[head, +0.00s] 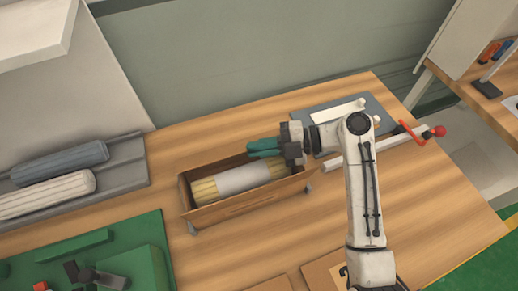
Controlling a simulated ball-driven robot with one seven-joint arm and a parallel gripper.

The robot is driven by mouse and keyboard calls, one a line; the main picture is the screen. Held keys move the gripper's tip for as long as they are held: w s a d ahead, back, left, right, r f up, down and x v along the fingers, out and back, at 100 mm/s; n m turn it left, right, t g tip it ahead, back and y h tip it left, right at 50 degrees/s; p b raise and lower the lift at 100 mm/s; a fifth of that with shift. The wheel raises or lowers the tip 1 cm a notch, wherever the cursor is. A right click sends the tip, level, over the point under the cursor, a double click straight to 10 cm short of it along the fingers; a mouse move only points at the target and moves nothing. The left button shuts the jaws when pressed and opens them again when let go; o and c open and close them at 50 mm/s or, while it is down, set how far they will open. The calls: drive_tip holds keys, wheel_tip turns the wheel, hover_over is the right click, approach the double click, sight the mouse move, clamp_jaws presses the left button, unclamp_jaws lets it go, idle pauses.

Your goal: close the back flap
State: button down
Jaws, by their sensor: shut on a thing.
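A long brown open box (245,208) stands on the wooden table, with a bundle of pale sticks (204,190) wrapped in a white band (243,179) lying inside it. The back flap (213,167) shows as a brown edge along the box's far side, and its right part is hidden by my gripper. My gripper (250,149) has teal fingers that point left at this far edge, above the bundle. The fingers are shut at the back flap; the exact contact is too small to see.
A grey tray with rolls (130,169) is at the left. A green mat (150,230) with small parts is at the front left.

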drive_tip(key=shift+s+f+n+b, duration=0.15)
drive_tip(key=shift+f+n+b, duration=0.15)
drive_tip(key=shift+b, duration=0.15)
drive_tip(key=shift+r, duration=0.1)
drive_tip(key=c, duration=1.3)
unclamp_jaws()
drive_tip(key=shift+c, duration=0.2)
drive_tip(key=shift+d, duration=0.1)
drive_tip(key=b+v, duration=0.3)
drive_tip(key=v, duration=0.7)
drive_tip(key=shift+d, duration=0.35)
drive_tip(key=shift+s, duration=0.1)
